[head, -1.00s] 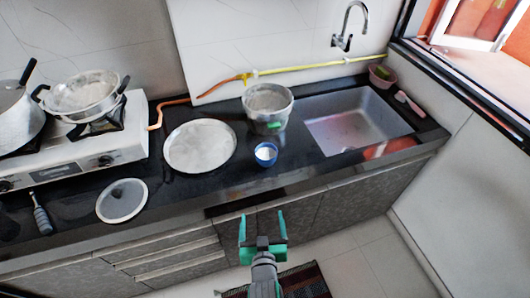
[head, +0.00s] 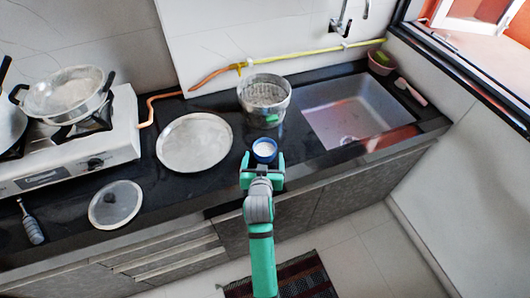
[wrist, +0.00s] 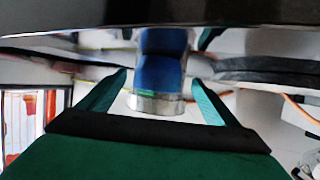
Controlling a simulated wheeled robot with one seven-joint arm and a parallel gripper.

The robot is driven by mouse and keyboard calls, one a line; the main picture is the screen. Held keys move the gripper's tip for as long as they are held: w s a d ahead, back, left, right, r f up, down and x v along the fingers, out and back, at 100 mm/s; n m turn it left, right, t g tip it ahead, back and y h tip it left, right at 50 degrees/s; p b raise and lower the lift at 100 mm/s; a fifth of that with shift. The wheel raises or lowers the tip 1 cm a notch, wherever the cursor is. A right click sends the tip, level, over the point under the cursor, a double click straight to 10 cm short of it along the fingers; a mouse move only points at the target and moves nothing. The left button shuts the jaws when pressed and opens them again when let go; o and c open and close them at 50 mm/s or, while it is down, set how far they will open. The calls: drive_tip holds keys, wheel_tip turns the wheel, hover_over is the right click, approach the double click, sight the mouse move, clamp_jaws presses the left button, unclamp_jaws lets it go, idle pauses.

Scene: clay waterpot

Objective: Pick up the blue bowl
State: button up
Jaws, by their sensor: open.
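The small blue bowl (head: 264,150) with white inside stands on the black counter near its front edge, between the silver plate and the sink. My gripper (head: 264,163) is open at the near side of the bowl, with one finger toward each side of it. In the wrist view the picture is upside down. There the blue bowl (wrist: 162,65) lies straight ahead, between the two teal fingers (wrist: 160,90). I cannot tell whether the fingers touch it.
A metal pot (head: 265,97) stands just behind the bowl. A flat silver plate (head: 195,143) lies to the left, and a lid (head: 116,204) farther left. The sink (head: 357,112) is on the right. The counter (head: 225,190) edge runs close under my gripper.

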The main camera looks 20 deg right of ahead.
sight(265, 147)
drive_tip(key=shift+x, duration=2.7)
drive_tip(key=shift+s+d+f, duration=0.1)
drive_tip(key=shift+s+f, duration=0.05)
drive_tip(key=c, duration=1.2)
drive_tip(key=shift+c, duration=0.2)
